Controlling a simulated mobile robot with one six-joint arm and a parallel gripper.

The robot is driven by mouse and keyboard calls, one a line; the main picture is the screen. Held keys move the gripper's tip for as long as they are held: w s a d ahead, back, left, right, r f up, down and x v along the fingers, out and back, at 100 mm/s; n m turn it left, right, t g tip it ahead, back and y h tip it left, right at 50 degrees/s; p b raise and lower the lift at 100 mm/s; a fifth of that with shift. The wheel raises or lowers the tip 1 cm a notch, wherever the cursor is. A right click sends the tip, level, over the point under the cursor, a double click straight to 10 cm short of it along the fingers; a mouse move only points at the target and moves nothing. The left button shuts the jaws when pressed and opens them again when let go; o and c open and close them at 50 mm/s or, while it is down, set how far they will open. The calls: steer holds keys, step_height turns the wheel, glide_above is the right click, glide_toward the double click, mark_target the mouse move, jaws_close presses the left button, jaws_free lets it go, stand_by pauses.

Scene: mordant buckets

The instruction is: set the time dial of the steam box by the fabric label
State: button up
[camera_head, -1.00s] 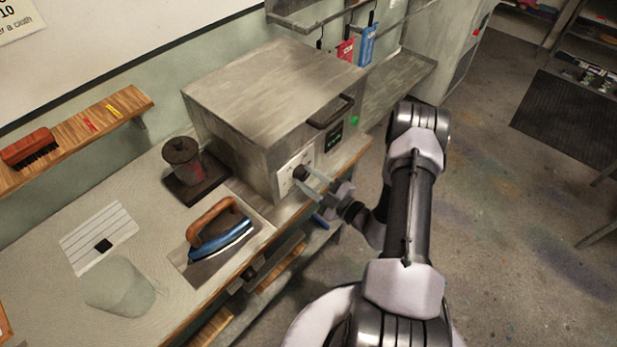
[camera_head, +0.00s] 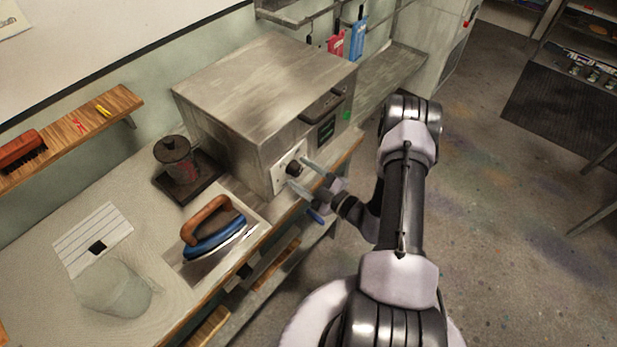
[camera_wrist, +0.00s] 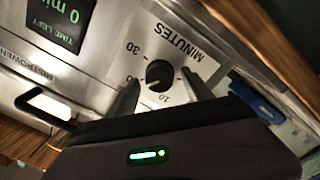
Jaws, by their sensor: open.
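The steam box (camera_head: 255,95) is a grey metal box on the bench. Its dark round time dial (camera_head: 293,168) is on a pale plate on the front. In the wrist view the dial (camera_wrist: 159,74) shows upside down, with "MINUTES", "30" and "10" around it; a pale mark lies at its lower left. The display (camera_wrist: 58,18) reads "TIME LEFT" and "0 min". My gripper (camera_head: 297,171) is open, one finger on either side of the dial; contact cannot be told. A striped white card (camera_head: 95,240) with a dark square lies on the bench, perhaps the fabric label; its text is unreadable.
A blue iron (camera_head: 214,238) with a wooden handle sits on the bench beside the box. The box's handle (camera_wrist: 45,103) is near my gripper. Open floor lies at right.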

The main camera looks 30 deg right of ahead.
steer(key=p+v, duration=0.1)
steer(key=v, duration=1.6)
steer(key=shift+s, duration=0.2)
steer(key=a+r+n+g+y+b, duration=0.2)
steer(key=a+r+n+g, duration=0.3)
steer(key=n, duration=0.5)
steer(key=w+a+r+n+g+y+b, duration=0.1)
steer(key=a+r+n+g+b, duration=0.15)
steer(key=a+n+g, duration=0.5)
steer(key=a+r+n+g+y+b, duration=0.2)
steer(key=a+r+n, duration=0.2)
steer(key=n, duration=0.8)
steer(key=s+a+r+n+t+h+b, duration=0.1)
steer(key=s+a+r+n+h+b, duration=0.2)
steer(key=n, duration=0.9)
steer(key=s+a+r+n+t+h+b, duration=0.2)
steer(key=s+a+r+n+h, duration=0.2)
steer(key=n, duration=0.9)
steer(key=shift+r+h+b, duration=0.2)
steer(key=shift+h+b, duration=0.2)
steer(key=shift+h, duration=0.6)
steer(key=shift+s+a, duration=0.1)
steer(key=shift+s, duration=0.05)
